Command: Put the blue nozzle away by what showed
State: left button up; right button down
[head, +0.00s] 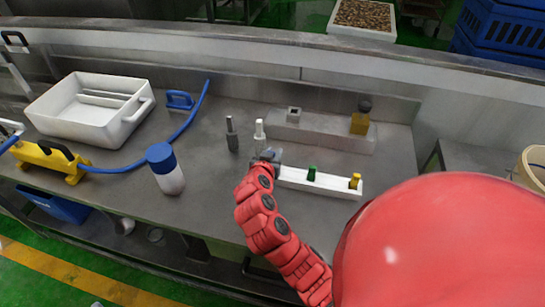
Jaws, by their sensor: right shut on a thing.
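My right gripper (268,156) is at the left end of a white rack (332,187). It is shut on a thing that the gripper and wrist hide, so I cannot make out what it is. A green nozzle (311,173) stands upright near the middle of the rack and a yellow nozzle (354,181) near its right end. No blue nozzle can be made out. A dark grey bottle (232,138) and a pale bottle (259,134) stand behind the gripper. My left gripper is not in view.
A metal block (330,136) at the back bears a small grey square piece and a yellow, dark-topped piece (360,120). A blue-capped white bottle (167,170), blue hose (187,123), white tub (88,111) and yellow tool (52,162) are left. The bench (205,195) is clear left of my arm.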

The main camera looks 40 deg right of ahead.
jog(key=shift+w+d, duration=0.25)
jog(key=shift+w, duration=0.25)
notch_tip(320, 180, down, 2)
jog(key=shift+f+p, duration=0.25)
jog(key=shift+p, duration=0.55)
jog(key=shift+f, duration=0.6)
jog(key=shift+f, duration=0.1)
jog(key=shift+f, duration=0.1)
jog(key=c, duration=0.7)
grip_release()
